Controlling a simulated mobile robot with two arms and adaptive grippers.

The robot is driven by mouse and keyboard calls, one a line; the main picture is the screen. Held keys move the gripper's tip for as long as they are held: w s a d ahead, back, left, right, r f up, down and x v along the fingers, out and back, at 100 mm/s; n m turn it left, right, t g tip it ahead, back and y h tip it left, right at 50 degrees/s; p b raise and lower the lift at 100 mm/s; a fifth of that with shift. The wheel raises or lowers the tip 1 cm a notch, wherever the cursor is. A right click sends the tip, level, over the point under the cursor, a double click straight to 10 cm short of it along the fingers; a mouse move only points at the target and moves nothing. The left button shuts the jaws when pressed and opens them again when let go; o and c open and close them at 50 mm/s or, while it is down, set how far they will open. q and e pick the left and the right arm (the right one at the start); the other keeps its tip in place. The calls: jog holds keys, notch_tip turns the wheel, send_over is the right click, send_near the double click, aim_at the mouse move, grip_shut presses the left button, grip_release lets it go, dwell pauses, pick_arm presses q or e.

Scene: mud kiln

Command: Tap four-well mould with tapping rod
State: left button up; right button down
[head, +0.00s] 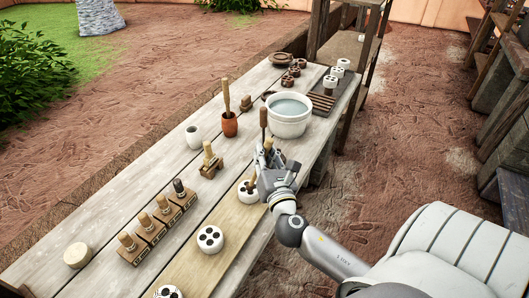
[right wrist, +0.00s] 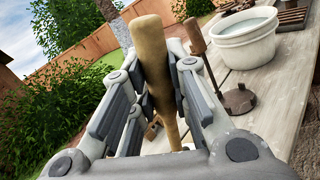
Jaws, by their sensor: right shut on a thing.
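My right gripper (head: 268,160) is shut on a light wooden tapping rod (right wrist: 152,65), which stands between its fingers in the right wrist view. In the head view the rod's lower end (head: 251,186) shows at a white four-well mould (head: 246,194) with dark wells. The gripper partly hides this mould, and I cannot tell whether the rod touches it. Two similar white moulds stand nearer on the table, one whole (head: 210,239) and one cut by the frame's bottom edge (head: 168,293). My left gripper is not in view.
A white bowl of water (head: 288,114) stands beyond the gripper, with a brown-headed upright tool (right wrist: 195,38) near it. An orange cup (head: 229,126), a white cup (head: 193,136) and wooden stamps on blocks (head: 150,228) are to the left. More moulds stand on a dark rack (head: 322,103).

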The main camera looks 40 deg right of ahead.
jog(key=shift+f+b, duration=0.45)
jog(key=shift+f, duration=0.55)
